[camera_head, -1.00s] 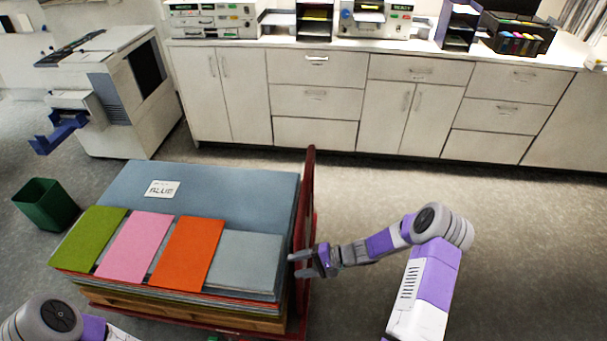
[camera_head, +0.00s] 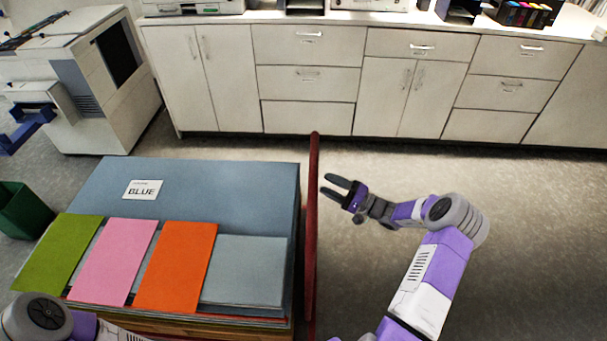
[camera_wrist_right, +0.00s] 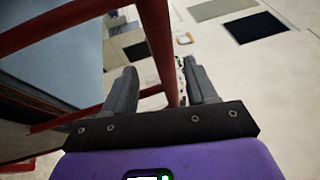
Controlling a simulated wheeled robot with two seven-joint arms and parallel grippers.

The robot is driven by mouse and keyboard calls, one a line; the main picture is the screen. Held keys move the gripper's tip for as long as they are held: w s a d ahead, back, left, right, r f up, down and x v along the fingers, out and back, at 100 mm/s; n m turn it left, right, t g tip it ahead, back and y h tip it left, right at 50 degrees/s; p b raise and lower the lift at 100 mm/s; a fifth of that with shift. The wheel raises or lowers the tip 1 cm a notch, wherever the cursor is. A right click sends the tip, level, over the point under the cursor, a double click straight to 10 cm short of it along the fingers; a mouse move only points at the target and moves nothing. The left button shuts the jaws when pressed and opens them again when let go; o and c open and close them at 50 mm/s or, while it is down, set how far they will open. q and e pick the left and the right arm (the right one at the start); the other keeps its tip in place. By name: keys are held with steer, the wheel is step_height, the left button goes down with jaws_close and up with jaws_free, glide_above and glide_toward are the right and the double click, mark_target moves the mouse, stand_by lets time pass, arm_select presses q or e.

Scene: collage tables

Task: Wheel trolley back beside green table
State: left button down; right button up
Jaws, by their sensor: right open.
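The trolley shows in the head view by its upright red end frame (camera_head: 312,225), at the right end of a load of large blue sheets (camera_head: 225,185). My right gripper (camera_head: 331,187) is open, just right of the red frame, with its fingers pointing left toward it. In the right wrist view a red bar of the trolley (camera_wrist_right: 157,35) passes between the open fingers (camera_wrist_right: 160,70) as seen from the camera; I cannot tell whether they touch it. Only part of my left arm shows at lower left; its gripper is out of view. I see no green table.
Green, pink, orange and grey-blue sheets lie on the load's near side. A white copier (camera_head: 85,80) and a dark green bin (camera_head: 22,210) stand at left. White cabinets (camera_head: 310,85) line the back. Grey floor (camera_head: 540,230) is clear at right.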

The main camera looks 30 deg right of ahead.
mark_target(311, 177)
steer(key=shift+x, duration=3.45)
steer(key=shift+s+a+r, duration=0.1)
steer(key=shift+r, duration=0.1)
jaws_close()
